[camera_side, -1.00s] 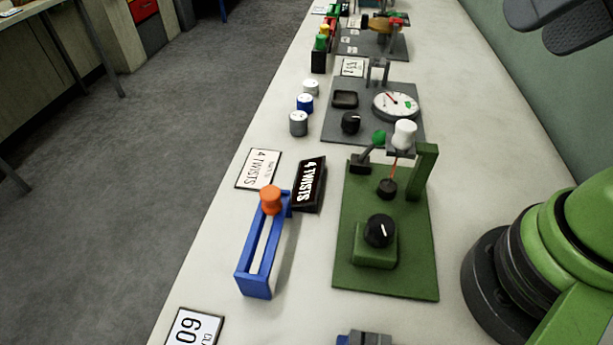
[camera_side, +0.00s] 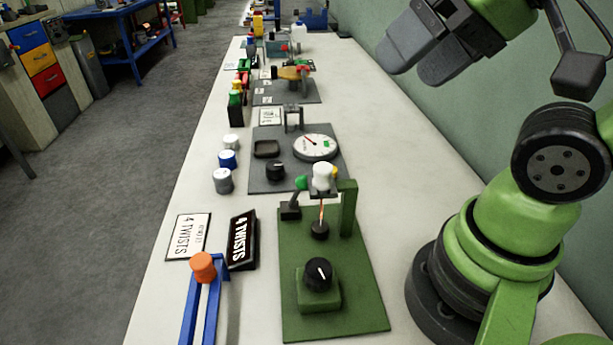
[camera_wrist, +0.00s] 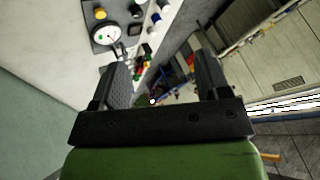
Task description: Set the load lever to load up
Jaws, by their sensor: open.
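A short lever with a green knob (camera_side: 301,183) stands on the far left corner of a green base plate (camera_side: 300,255). It looks like the load lever; I read no label on it. Its dark arm leans up toward a white spool (camera_side: 322,174) beside it. My gripper (camera_side: 415,65) is open and empty, high above the bench at the upper right, well apart from the lever. In the wrist view my open gripper (camera_wrist: 163,72) has nothing between its fingers, and I cannot make out the lever there.
A black dial knob (camera_side: 317,272) and a green post (camera_side: 348,207) share the plate. A grey gauge station (camera_side: 335,172) lies behind. A "4 TWISTS" sign (camera_side: 242,240) and a blue frame with an orange knob (camera_side: 203,266) stand left.

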